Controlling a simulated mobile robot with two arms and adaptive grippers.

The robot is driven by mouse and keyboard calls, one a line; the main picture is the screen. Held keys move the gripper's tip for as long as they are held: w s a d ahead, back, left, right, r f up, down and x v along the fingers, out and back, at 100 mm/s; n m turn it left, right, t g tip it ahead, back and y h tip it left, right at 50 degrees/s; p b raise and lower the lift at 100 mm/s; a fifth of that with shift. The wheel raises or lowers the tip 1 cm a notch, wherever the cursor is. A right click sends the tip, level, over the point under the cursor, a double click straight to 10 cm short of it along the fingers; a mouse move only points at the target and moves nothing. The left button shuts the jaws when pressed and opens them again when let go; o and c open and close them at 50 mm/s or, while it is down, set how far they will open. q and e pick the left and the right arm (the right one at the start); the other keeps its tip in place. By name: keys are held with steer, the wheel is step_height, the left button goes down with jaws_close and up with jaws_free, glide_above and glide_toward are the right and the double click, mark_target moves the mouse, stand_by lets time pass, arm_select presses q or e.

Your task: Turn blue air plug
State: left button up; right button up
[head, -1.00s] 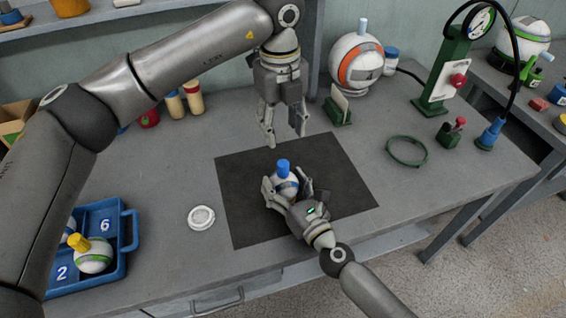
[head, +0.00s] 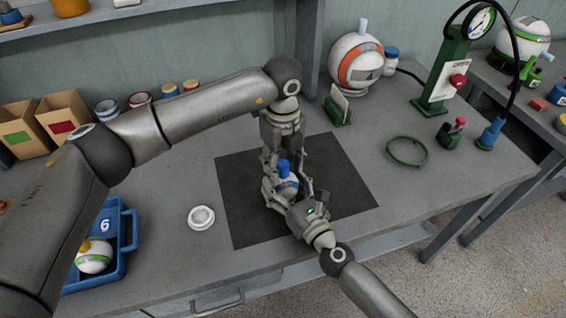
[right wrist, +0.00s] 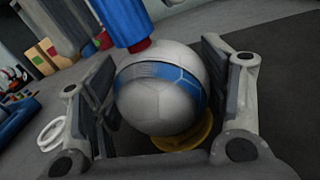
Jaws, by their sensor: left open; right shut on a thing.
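A white ball with a blue band (head: 287,188) is held over the dark mat. Its blue air plug (head: 283,168) points up from the top. In the right wrist view the ball (right wrist: 160,95) sits between two finger pads, and the blue plug (right wrist: 123,18) has a red part at its base. My right gripper (head: 287,192) is shut on the ball from the front. My left gripper (head: 285,162) is open and points down behind and around the plug, with its fingertips partly hidden. I cannot tell whether its fingers touch the plug.
The dark mat (head: 345,185) has free room to the right. A white ring-shaped disc (head: 201,218) lies left of it. A blue tray (head: 128,240) with a ball stands at left. A green ring (head: 407,151) and a gauge stand (head: 440,80) are at right.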

arm_select(q)
steer(key=shift+f, duration=0.15)
steer(key=shift+c, duration=0.5)
jaws_close()
